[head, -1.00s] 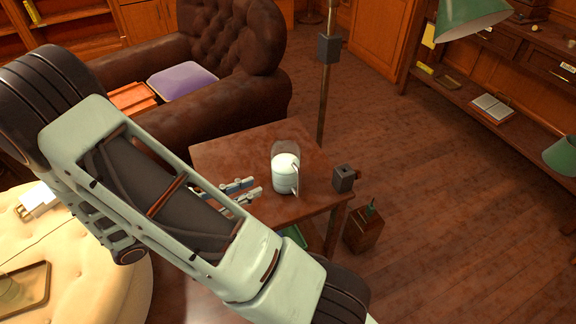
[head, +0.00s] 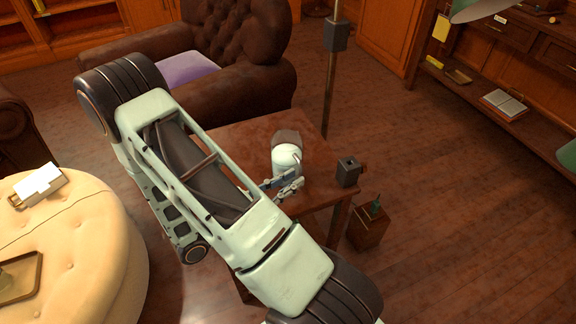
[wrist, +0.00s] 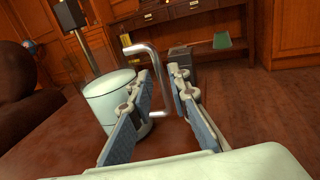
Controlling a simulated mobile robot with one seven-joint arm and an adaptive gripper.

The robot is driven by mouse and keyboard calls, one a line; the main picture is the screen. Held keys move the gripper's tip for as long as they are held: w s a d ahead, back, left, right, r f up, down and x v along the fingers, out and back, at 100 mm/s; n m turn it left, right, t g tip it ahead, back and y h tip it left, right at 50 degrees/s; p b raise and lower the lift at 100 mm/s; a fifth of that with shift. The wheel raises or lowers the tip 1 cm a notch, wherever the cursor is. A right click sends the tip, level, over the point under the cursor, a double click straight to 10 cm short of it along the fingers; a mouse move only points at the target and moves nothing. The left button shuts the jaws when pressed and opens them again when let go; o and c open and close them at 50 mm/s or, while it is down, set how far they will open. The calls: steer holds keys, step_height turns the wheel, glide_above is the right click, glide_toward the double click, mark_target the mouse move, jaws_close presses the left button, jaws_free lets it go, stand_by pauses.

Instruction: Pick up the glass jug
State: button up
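The glass jug (head: 287,160) stands upright on the small wooden table and holds something white up to below its clear rim. In the wrist view my gripper (wrist: 163,82) is open, with one finger on each side of the handle. The left finger hides part of the jug's side. I cannot tell whether either finger touches the handle.
The wooden table (head: 315,150) has a small dark box (head: 347,172) at its right corner, close to the jug. A lamp pole (head: 330,90) rises behind the table. A brown armchair (head: 240,80) stands behind left, and a cream ottoman (head: 85,240) is at left.

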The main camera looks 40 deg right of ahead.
mark_target(301, 174)
steer(key=d, duration=0.3)
steer(key=shift+d+r+b, duration=0.1)
steer(key=shift+d+b, duration=0.2)
steer(key=shift+d, duration=0.05)
jaws_close()
steer(key=shift+w, duration=0.1)
